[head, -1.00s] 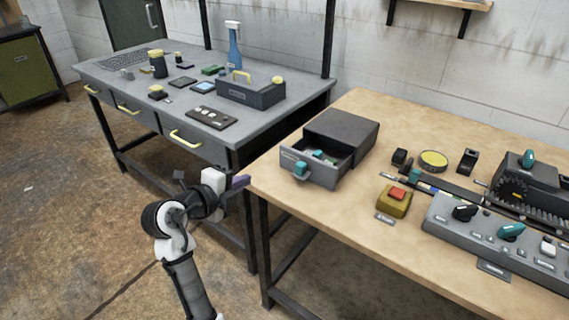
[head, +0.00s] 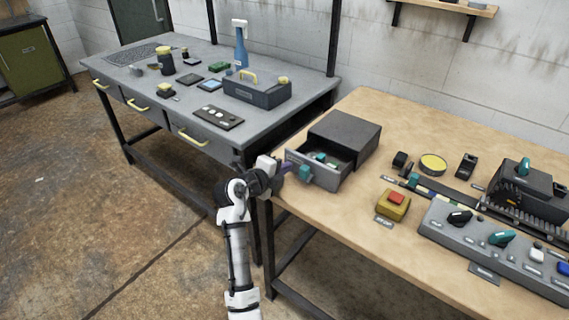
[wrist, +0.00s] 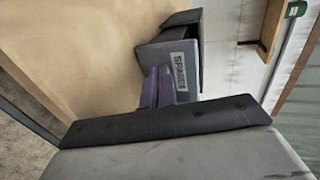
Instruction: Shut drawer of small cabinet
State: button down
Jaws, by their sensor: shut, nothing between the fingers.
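The small dark grey cabinet (head: 352,130) sits on the wooden table near its left end. Its drawer (head: 326,178) is pulled out toward the front, with small teal and light items inside and a teal knob (head: 305,173) on its front. My gripper (head: 287,168) is shut and empty, its purple fingers pointing at the left part of the drawer front. In the wrist view the shut fingers (wrist: 158,88) are right at the drawer front (wrist: 181,68) with its "SPARES" label. I cannot tell whether they touch it.
A yellow block with a red button (head: 394,204) and a grey control panel (head: 490,235) stand to the right on the wooden table (head: 330,224). A grey workbench (head: 150,82) with a toolbox (head: 257,92) stands to the left. The table's front-left edge is just below my gripper.

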aim_at(307, 149)
jog(key=shift+w+d+f, duration=0.1)
jog(key=shift+w, duration=0.05)
jog(key=shift+w+d+f+b, duration=0.1)
jog(key=shift+w+d+b, duration=0.2)
jog(key=shift+b, duration=0.4)
jog(key=w+d+b, duration=0.1)
jog(key=w+b, duration=0.1)
jog(key=w+d+b, duration=0.2)
jog(key=w+b, duration=0.1)
jog(key=w+d+b, duration=0.2)
jog(key=shift+w+d+b, duration=0.15)
jog(key=shift+w+b, duration=0.1)
jog(key=shift+b, duration=0.15)
jog(key=shift+w+d, duration=0.2)
jog(key=shift+w, duration=0.05)
jog(key=shift+r, duration=0.4)
jog(key=shift+d, duration=0.1)
